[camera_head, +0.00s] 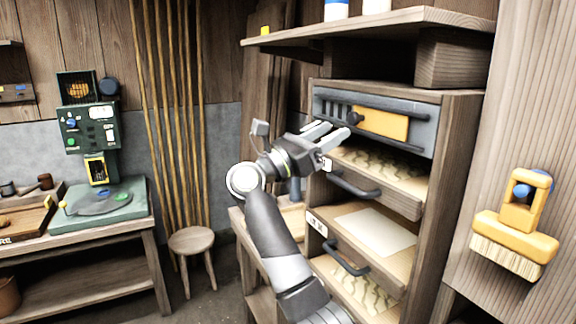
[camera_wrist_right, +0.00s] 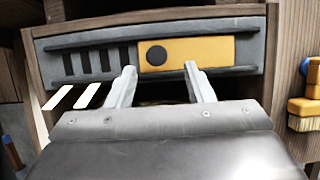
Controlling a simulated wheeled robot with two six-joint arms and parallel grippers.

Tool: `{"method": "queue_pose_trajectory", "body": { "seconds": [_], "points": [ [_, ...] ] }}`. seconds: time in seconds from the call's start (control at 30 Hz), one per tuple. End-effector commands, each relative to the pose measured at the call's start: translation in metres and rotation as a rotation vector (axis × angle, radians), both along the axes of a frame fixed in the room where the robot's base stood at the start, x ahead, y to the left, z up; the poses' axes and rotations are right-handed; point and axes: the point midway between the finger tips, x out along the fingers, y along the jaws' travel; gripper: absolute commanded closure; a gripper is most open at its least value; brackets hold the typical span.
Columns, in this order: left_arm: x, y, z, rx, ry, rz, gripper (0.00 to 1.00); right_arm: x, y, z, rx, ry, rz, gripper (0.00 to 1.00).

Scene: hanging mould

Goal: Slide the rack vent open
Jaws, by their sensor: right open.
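The rack vent is a grey panel (camera_head: 424,134) at the top of the wooden rack, with dark slots at its left part. A yellow slide plate (camera_head: 382,123) with a dark round knob (camera_head: 354,118) sits between two dark rails on it. In the right wrist view the yellow plate (camera_wrist_right: 205,51) covers the panel's right part, and the knob (camera_wrist_right: 156,56) is at the plate's left end. Several slots (camera_wrist_right: 90,62) show uncovered to its left. My right gripper (camera_head: 338,133) is open and empty, in front of and a little below the knob. My left gripper is not in view.
Below the vent are rack drawers with dark handles (camera_head: 352,186) and a pale sheet (camera_head: 376,232). A yellow brush (camera_head: 516,235) hangs on the right wall. A stool (camera_head: 191,240) and a green machine (camera_head: 98,205) on a bench stand at left. A shelf (camera_head: 400,22) overhangs the rack.

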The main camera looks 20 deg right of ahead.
Motion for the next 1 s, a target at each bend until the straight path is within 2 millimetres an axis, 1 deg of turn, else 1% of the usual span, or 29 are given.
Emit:
{"method": "queue_pose_trajectory", "body": {
  "seconds": [0.03, 0.3, 0.4, 0.5, 0.7, 1.0],
  "points": [
    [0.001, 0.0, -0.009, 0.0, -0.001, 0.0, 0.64, -0.001, 0.013, -0.01, 0.003, 0.001, 0.005, 0.52],
    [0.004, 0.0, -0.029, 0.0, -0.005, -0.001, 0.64, -0.006, 0.073, -0.035, 0.003, 0.002, 0.002, 0.52],
    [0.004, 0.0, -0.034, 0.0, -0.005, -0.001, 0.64, -0.007, 0.091, -0.04, 0.002, 0.002, 0.001, 0.52],
    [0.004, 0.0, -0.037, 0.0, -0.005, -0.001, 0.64, -0.008, 0.103, -0.045, 0.003, 0.001, 0.0, 0.52],
    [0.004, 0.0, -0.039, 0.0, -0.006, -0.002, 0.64, -0.01, 0.114, -0.048, 0.001, 0.0, -0.002, 0.52],
    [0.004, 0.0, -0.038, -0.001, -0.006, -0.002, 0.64, -0.01, 0.114, -0.048, 0.001, 0.0, -0.002, 0.52]
  ]
}}
